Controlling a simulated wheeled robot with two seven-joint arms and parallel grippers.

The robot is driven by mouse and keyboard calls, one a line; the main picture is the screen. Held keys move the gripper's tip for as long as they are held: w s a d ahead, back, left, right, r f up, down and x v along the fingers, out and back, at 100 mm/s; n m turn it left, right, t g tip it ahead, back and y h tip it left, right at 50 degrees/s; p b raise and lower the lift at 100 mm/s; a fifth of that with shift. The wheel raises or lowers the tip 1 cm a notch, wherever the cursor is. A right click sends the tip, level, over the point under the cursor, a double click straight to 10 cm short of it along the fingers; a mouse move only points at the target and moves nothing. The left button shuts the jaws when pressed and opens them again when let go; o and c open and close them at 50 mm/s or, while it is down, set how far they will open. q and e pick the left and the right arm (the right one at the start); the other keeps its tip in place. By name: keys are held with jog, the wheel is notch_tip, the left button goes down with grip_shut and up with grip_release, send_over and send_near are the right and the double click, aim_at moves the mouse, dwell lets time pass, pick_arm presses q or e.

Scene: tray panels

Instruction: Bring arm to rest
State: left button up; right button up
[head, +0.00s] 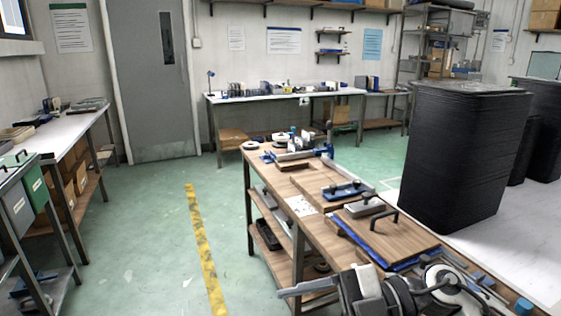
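One arm shows, coming in at the bottom right edge, and I take it to be my right one. Its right gripper (292,293) points left, low in the picture, by the near end of the wooden workbench (322,203). The fingers are seen edge-on, so I cannot tell whether they are open or shut. No held object shows. My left arm and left gripper are out of view. Tall stacks of black tray panels (462,150) stand on a pale surface (530,235) to the right of the workbench.
The workbench holds a wooden board with a black handle (388,240), a blue clamp (347,190) and small tools. A grey cart with bins (22,215) stands at the left. Green floor with a yellow line (203,250) is clear between them. A white-topped table (285,95) stands behind.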

jog(key=w+d+f+m+t+h, duration=0.2)
jog(key=d+f+m+t+h, duration=0.1)
jog(key=m+t, duration=0.7)
jog(key=w+d+f+m+t+h, duration=0.2)
jog(key=w+f+m+t, duration=0.1)
jog(key=m+t, duration=0.7)
jog(key=s+d+f+m+g+h, duration=0.2)
jog(key=s+f, duration=0.4)
jog(key=f, duration=0.3)
jog(key=s+d+f+m+g+h, duration=0.3)
jog(key=s+d+f+g+h, duration=0.1)
jog(key=f, duration=0.6)
jog(key=shift+s+g+h, duration=0.5)
jog(key=shift+s+h, duration=0.35)
jog(key=shift+h, duration=0.35)
